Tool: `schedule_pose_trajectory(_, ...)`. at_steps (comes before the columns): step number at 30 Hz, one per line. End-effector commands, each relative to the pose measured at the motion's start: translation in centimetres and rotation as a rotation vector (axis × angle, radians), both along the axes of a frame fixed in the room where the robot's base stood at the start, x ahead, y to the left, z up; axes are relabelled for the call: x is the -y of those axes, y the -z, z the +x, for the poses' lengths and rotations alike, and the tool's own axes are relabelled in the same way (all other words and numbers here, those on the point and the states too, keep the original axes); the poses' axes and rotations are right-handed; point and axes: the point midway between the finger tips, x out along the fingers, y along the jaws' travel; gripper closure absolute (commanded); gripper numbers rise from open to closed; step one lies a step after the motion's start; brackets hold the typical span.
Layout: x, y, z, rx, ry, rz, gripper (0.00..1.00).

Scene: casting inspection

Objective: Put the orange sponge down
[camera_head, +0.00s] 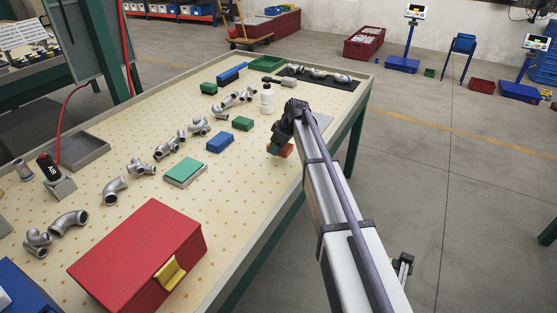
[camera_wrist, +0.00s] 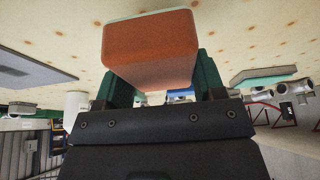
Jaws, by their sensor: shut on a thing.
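The orange sponge (camera_wrist: 150,52) is a rounded block with a paler face, held between the two green fingers of my gripper (camera_wrist: 160,75) in the wrist view. In the head view my gripper (camera_head: 278,149) is at the right side of the perforated table, with a small part of the orange sponge (camera_head: 287,151) showing beside it. The gripper is shut on the sponge. The perforated tabletop is close to the sponge in the wrist view; I cannot tell whether they touch.
Left of my gripper on the table (camera_head: 235,185) are a blue block (camera_head: 220,142), a green block (camera_head: 243,123) and a teal-topped block (camera_head: 185,172). A white bottle (camera_head: 267,98) stands behind. Several metal pipe fittings line the middle. A red box (camera_head: 140,255) is at the front.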

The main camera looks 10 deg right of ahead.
Motion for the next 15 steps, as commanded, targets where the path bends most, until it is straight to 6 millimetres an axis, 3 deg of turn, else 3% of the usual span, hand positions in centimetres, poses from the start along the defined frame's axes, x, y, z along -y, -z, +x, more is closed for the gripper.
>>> schedule_pose_trajectory(3, 0.0, 3.1, 0.0, 0.0, 0.0, 0.0, 0.56)
schedule_pose_trajectory(5, 0.0, 3.8, 0.0, 0.0, 0.0, 0.0, 0.56)
schedule_pose_trajectory(15, 0.0, 3.7, 0.0, 0.0, 0.0, 0.0, 0.56)
